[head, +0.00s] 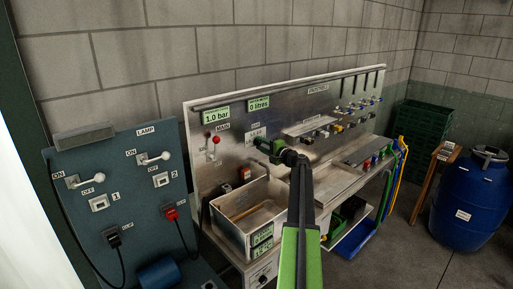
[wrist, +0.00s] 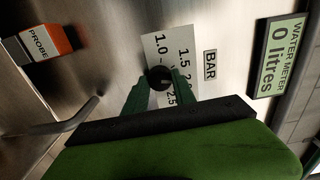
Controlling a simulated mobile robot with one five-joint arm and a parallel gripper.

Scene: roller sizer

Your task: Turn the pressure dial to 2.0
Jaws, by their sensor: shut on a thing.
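The pressure dial (wrist: 158,77) is a small dark round knob on the steel panel, in front of a white scale plate (wrist: 157,48) marked 1.0, 1.5 and 2.5, with a partly covered mark between the last two. A BAR label (wrist: 210,65) is beside the plate. My gripper (wrist: 160,85) is shut on the dial, one green finger on each side. In the head view my gripper (head: 264,145) is at the panel and hides the dial. A green display (head: 216,116) at the panel's upper left reads 1.0 bar.
A water meter display (wrist: 282,55) reads 0 litres. An orange and white PROBE block (wrist: 38,43) and a metal spout or bar (wrist: 75,122) are near my gripper. A red-knobbed MAIN lever (head: 214,146) stands to the left, above a steel basin (head: 225,218). A blue lamp panel (head: 75,190) is further left.

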